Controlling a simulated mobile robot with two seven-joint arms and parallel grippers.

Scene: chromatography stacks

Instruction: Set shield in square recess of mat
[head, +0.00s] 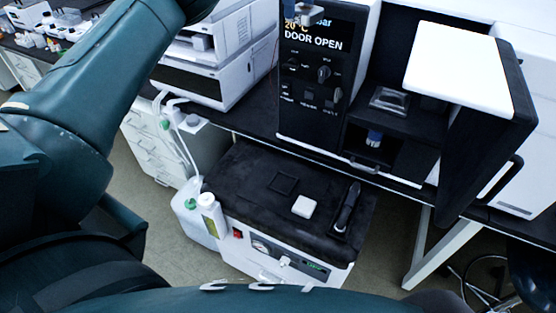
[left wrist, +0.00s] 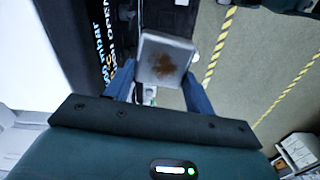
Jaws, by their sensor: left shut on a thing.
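My left gripper (left wrist: 160,84) is shut on a square, pale grey plate with a brown stain, which looks like the shield (left wrist: 164,58). It holds the shield between its two blue fingers, off any surface. In the head view only a small part of this gripper (head: 303,9) shows at the top edge, in front of the display panel. The black mat (head: 245,169) lies on the white unit below. The square recess (head: 284,183) shows as an outline near the mat's middle and looks empty. My right gripper is not in view.
A white square block (head: 304,207) and a black handheld tool (head: 347,207) lie on the mat, right of the recess. A bottle (head: 210,213) stands at its left front.

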